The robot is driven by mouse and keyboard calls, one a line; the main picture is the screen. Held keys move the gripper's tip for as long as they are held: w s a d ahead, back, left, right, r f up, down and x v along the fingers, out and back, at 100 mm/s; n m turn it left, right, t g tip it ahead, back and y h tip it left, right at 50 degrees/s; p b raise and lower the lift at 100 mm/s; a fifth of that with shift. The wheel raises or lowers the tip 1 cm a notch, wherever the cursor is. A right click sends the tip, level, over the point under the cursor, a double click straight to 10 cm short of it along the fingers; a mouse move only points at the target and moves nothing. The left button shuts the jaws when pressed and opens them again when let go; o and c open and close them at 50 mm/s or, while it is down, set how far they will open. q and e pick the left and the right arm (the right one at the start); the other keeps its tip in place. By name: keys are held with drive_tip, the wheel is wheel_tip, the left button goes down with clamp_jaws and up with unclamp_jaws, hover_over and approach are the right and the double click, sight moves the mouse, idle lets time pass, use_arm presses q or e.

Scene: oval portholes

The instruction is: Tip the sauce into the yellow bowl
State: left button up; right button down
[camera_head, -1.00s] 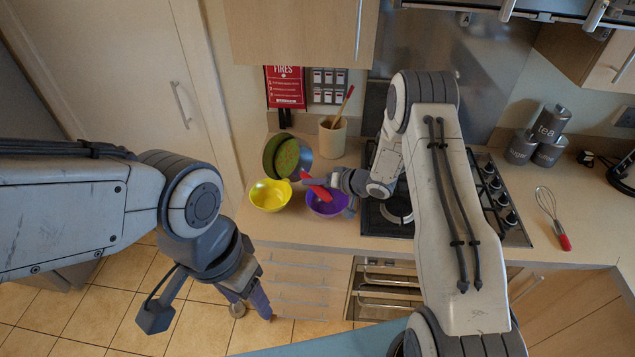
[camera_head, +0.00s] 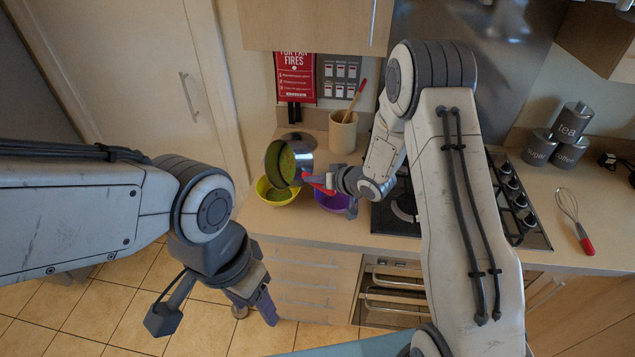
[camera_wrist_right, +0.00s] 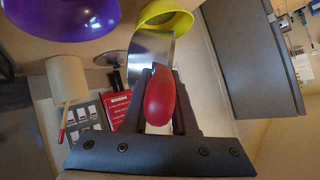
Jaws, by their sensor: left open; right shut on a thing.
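A metal saucepan (camera_head: 272,162) with green sauce (camera_head: 287,163) is tipped steeply over the yellow bowl (camera_head: 262,190), its open side facing down and left. Green sauce shows inside the bowl, below the pan's rim. My right gripper (camera_head: 330,184) is shut on the pan's red handle (camera_head: 318,183). In the right wrist view the red handle (camera_wrist_right: 162,97) sits between the fingers, with the pan wall (camera_wrist_right: 150,52) and the yellow bowl (camera_wrist_right: 172,14) beyond. My left gripper (camera_head: 256,303) is open and empty, hanging in front of the counter.
A purple bowl (camera_head: 332,200) stands right of the yellow bowl, partly under my right gripper. A beige utensil pot (camera_head: 342,132) stands behind. The hob (camera_head: 400,205) lies to the right, with a whisk (camera_head: 575,222) and canisters (camera_head: 568,140) beyond. The counter's front left is clear.

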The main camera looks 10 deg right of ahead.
drive_tip(key=shift+s+a+f+n+t+h+b, duration=0.1)
drive_tip(key=shift+s+a+n+t+h+b, duration=0.3)
drive_tip(key=shift+b, duration=1.55)
drive_tip(key=shift+s+a+f+n+t+h+b, duration=0.15)
drive_tip(key=shift+a+n+h+b, duration=0.45)
drive_tip(key=shift+b, duration=1.4)
drive_tip(key=shift+s+a+f+n+t+h+b, duration=0.1)
drive_tip(key=shift+s+a+n+t+h+b, duration=0.4)
drive_tip(key=shift+b, duration=1.45)
drive_tip(key=shift+w+a+g, duration=0.15)
drive_tip(key=shift+g, duration=0.1)
